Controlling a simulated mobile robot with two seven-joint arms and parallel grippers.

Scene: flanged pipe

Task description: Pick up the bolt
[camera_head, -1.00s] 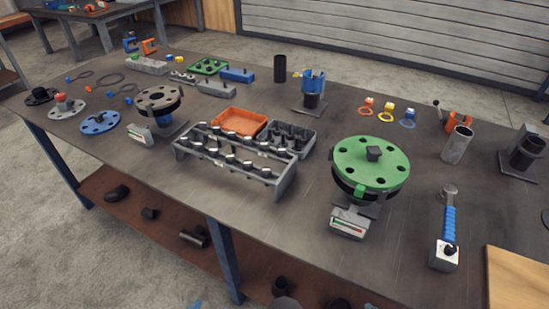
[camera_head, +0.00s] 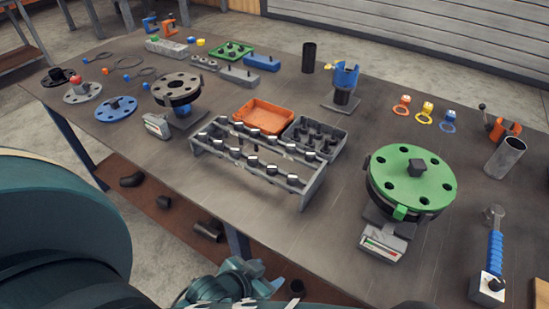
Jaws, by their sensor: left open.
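Several bolts with bright silver heads stand in two rows in a grey rack (camera_head: 312,188) at the middle of the bench; one is a bolt in the front row (camera_head: 251,161). Which bolt the task means I cannot tell. More dark bolts or studs stand in a grey tray (camera_head: 334,151) behind the rack. My left gripper (camera_head: 270,288) is at the bottom edge, in front of the bench and apart from the rack. It is open and seems empty; its fingertips are small and partly cut off. My right gripper is out of view.
A green flange (camera_head: 390,174) on a stand is right of the rack. A grey flange (camera_head: 177,88) stands to its left. An orange tray (camera_head: 265,116) lies behind it. A blue-handled tool (camera_head: 495,255) lies at the right. Bench surface before the rack is clear.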

